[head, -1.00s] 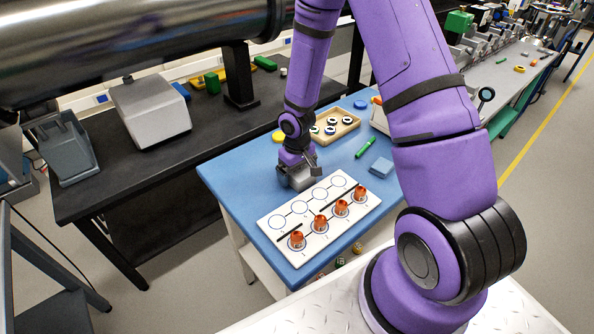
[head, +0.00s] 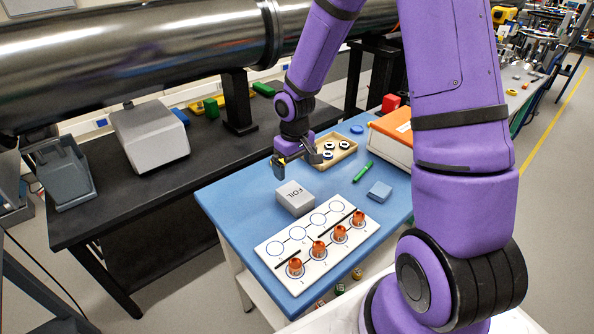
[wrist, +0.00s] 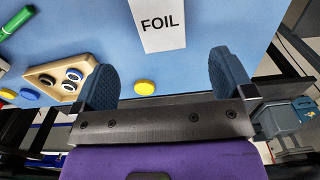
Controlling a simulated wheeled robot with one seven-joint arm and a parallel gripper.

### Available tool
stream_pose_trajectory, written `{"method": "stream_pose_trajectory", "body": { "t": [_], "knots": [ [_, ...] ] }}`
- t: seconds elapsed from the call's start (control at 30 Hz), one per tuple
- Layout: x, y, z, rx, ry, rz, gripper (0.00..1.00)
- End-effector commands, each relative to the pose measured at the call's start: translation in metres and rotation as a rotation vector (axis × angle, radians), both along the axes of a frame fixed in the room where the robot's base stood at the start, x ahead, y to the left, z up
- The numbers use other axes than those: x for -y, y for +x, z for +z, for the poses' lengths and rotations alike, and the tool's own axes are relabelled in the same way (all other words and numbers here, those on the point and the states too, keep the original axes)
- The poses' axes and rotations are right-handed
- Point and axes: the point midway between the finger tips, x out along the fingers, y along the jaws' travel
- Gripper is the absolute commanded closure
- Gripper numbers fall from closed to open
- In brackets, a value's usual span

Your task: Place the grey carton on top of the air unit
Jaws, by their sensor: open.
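The grey carton (head: 295,197), marked FOIL, lies on the blue table just behind the white board. It also shows in the wrist view (wrist: 162,25), beyond the fingertips. My gripper (head: 296,163) is open and empty, above the table on the far side of the carton and apart from it. In the wrist view my gripper (wrist: 165,80) has its two fingers spread wide with nothing between them but table and a yellow disc. A light grey boxy unit (head: 150,135) stands on the black bench at left; no label shows whether it is the air unit.
The white board (head: 275,262) carries several orange-brown pieces. A wooden tray (head: 345,152) of rings, a green marker (head: 362,171), a blue block (head: 380,191) and an orange-topped box (head: 392,135) share the table. A large metal pipe (head: 130,50) runs above the bench.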

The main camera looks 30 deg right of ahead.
Motion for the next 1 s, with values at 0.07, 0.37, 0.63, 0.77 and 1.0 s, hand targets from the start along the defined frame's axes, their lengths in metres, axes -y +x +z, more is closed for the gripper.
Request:
{"method": "stream_pose_trajectory", "body": {
  "t": [0.07,0.37,0.63,0.77,1.0],
  "knots": [
    [0.001,0.000,0.007,0.005,-0.004,-0.001,0.00],
    [0.005,-0.019,0.084,0.081,-0.070,-0.031,0.00],
    [0.005,-0.059,0.166,0.175,-0.109,-0.081,0.00],
    [0.004,-0.084,0.200,0.222,-0.111,-0.105,0.00],
    [-0.001,-0.137,0.251,0.310,-0.086,-0.148,0.00]
  ]
}}
